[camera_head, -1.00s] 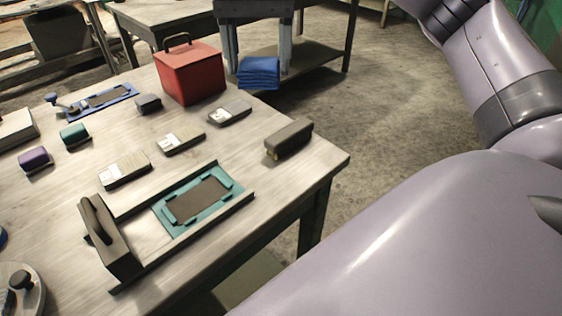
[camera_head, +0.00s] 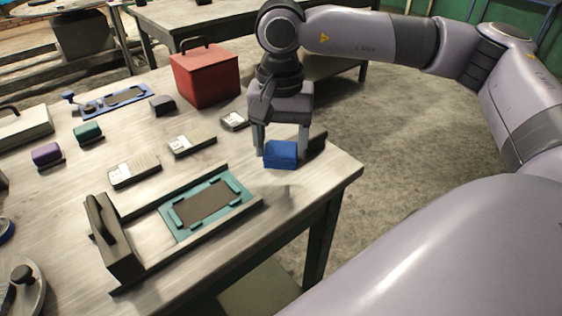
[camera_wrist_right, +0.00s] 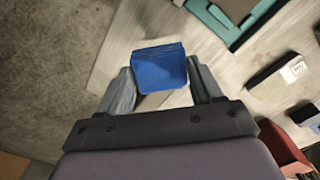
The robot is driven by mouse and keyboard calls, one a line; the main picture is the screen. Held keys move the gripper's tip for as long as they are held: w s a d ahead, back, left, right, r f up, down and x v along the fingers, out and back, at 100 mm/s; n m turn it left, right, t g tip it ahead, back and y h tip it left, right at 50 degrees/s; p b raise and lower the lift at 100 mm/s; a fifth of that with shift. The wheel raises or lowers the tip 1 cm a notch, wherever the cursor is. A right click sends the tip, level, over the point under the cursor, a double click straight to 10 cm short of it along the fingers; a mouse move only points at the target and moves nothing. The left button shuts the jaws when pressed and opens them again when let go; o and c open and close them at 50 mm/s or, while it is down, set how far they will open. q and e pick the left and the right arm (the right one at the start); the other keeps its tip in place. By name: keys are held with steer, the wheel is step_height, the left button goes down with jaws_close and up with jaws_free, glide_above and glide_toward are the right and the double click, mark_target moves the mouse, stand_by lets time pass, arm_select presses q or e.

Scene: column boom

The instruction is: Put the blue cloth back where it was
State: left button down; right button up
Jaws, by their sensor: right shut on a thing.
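The blue cloth (camera_head: 281,155) is a small folded stack. My right gripper (camera_head: 279,150) comes from above and is shut on it, one finger at each side. The cloth is over the right corner area of the workbench (camera_head: 335,170); I cannot tell whether it touches the top. In the right wrist view the cloth (camera_wrist_right: 160,68) sits between the two grey fingers of the right gripper (camera_wrist_right: 163,80). A dark grey block (camera_head: 317,143) is just right of and behind the cloth, partly hidden by the gripper. My left gripper is not in view.
A red box (camera_head: 205,78) with a handle stands behind left of the gripper. Labelled boxes (camera_head: 192,143) lie to the left. A teal frame (camera_head: 207,205) lies in a railed fixture nearer the front. The bench's right edge is close to the cloth.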

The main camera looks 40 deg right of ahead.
mark_target(281, 164)
steer(key=shift+f, duration=2.35)
steer(key=shift+f+b, duration=0.15)
steer(key=shift+b, duration=0.15)
steer(key=o, duration=0.9)
steer(key=shift+o, duration=0.2)
